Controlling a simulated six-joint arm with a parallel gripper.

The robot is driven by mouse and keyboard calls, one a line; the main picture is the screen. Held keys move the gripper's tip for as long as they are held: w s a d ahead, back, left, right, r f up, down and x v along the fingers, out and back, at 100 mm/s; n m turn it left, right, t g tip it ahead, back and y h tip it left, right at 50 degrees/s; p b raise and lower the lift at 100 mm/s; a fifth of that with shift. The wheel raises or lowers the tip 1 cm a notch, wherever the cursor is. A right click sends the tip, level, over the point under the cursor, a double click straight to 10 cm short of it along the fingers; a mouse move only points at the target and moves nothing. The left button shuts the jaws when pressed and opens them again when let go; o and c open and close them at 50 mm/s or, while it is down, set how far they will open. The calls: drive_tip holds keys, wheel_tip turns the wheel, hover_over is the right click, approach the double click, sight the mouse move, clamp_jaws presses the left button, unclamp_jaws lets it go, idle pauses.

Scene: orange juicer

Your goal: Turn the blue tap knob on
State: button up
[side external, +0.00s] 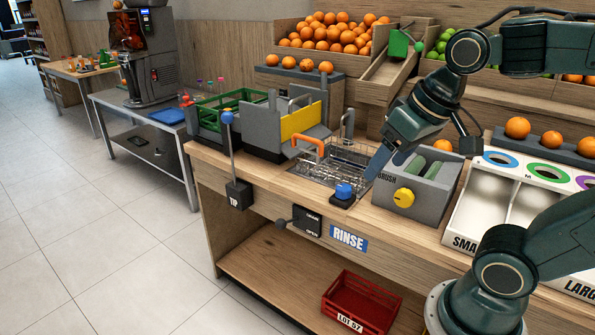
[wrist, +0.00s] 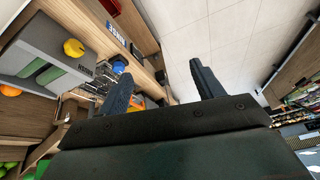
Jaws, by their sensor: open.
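The blue tap knob (side external: 344,190) sits on a small dark base at the front edge of the wooden counter, beside the wire sink basin. My gripper (side external: 374,172) is just above and to the right of the knob in the side view, apart from it as far as I can see. In the wrist view my gripper (wrist: 161,70) has its two fingers spread, with nothing held between them. The blue knob (wrist: 118,67) shows there just past the tip of the left finger, outside the gap.
A grey brush box (side external: 425,195) with a yellow dial (side external: 404,197) is close on the right. A blue-topped lever (side external: 228,130) stands left. The counter front carries a RINSE label (side external: 348,239).

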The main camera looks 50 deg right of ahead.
drive_tip(key=w+d+m+g, duration=0.2)
drive_tip(key=w+d+m, duration=0.3)
drive_tip(key=w, duration=0.3)
drive_tip(key=m+g, duration=0.3)
drive_tip(key=m, duration=0.9)
hover_over(343, 187)
wheel_tip(343, 187, down, 11)
drive_tip(key=shift+w, duration=0.15)
drive_tip(key=shift+f, duration=0.15)
drive_tip(key=f, duration=1.3)
drive_tip(key=shift+s+f, duration=0.2)
drive_tip(key=shift+f, duration=0.1)
drive_tip(key=c, duration=1)
